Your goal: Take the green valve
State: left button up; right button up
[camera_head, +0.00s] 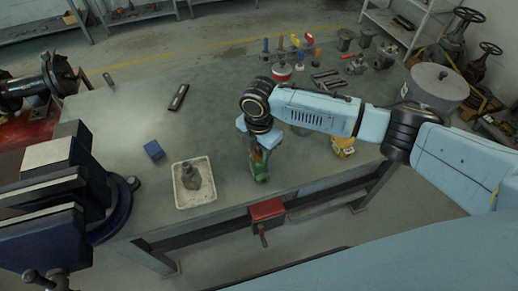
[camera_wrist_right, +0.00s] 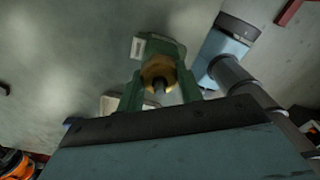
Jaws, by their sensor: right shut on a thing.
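The green valve (camera_head: 259,168) is near the front edge of the workbench in the head view, just below my right gripper (camera_head: 260,146). My right gripper is shut on it from above, and the wrist hides the valve's upper part. In the right wrist view the valve's green body (camera_wrist_right: 160,48) shows with a brass-coloured centre (camera_wrist_right: 158,74) and a dark stem. I cannot tell whether the valve touches the bench. My left gripper is not in view.
A white tray (camera_head: 181,203) with a grey metal part (camera_head: 191,177) lies left of the valve. A blue block (camera_head: 154,150) and a dark bar (camera_head: 178,97) lie beyond. A large blue vise (camera_head: 62,190) fills the left. Several tools stand at the back. The bench centre is clear.

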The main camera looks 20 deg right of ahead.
jog(key=shift+r+p, duration=0.55)
jog(key=shift+p, duration=0.2)
dwell(0.8)
jog(key=shift+w+r, duration=0.1)
jog(key=shift+r, duration=0.1)
jog(key=shift+r+p, duration=3.6)
jog(key=shift+p, duration=0.45)
